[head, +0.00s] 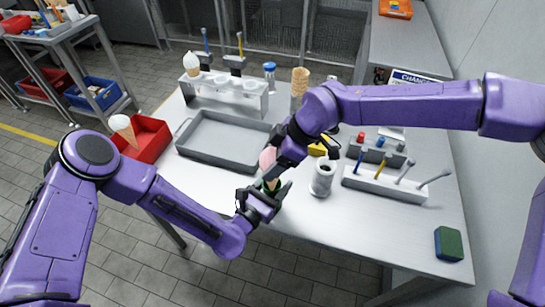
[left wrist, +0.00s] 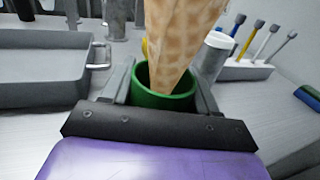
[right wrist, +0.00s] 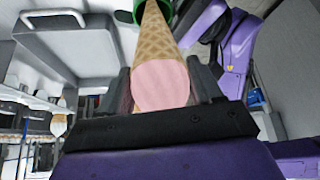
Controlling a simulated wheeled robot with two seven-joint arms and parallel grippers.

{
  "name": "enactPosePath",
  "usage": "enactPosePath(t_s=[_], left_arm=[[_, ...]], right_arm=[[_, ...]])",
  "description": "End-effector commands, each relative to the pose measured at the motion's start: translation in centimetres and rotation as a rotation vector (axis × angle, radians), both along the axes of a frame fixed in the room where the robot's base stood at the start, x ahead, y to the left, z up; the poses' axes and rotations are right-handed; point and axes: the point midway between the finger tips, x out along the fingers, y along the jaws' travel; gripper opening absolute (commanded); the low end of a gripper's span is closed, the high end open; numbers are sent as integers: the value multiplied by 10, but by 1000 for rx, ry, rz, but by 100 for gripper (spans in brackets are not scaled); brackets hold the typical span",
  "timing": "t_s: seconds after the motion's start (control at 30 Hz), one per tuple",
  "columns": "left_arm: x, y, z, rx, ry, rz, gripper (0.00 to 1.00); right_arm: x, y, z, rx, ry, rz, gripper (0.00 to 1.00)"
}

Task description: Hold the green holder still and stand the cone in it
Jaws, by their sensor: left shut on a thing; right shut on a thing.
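The green holder (head: 274,186) is on the table near its front edge, mostly hidden by my grippers in the head view. My left gripper (left wrist: 162,88) is shut on the holder, one finger on each side. The waffle cone with a pink top (head: 267,158) is held by my right gripper (right wrist: 163,88), its fingers on both sides near the pink end. In the left wrist view the cone (left wrist: 180,35) points down, tilted slightly, with its tip within the holder's opening. How deep it sits is unclear. The right wrist view shows the green holder (right wrist: 125,16) at the cone's far end.
A grey tray (head: 222,167) lies left of the holder. A metal canister (head: 322,178) stands close on the right. A white rack (head: 385,185) with tools is beyond it. A red bin (head: 150,140) with a cone is at left. The front right table is mostly clear.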

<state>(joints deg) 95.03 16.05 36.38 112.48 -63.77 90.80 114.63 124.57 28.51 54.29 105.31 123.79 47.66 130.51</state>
Motion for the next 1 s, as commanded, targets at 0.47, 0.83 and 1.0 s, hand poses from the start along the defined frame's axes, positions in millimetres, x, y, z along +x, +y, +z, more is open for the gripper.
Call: enactPosePath(t_s=[0.47, 0.83, 1.0], left_arm=[[0, 0, 0, 0, 0, 0, 29], [0, 0, 0, 0, 0, 0, 29], [0, 0, 0, 0, 0, 0, 29]], right_arm=[[0, 0, -15, 0, 1, 1, 50], [0, 0, -26, 0, 0, 0, 50], [0, 0, -31, 0, 1, 0, 50]])
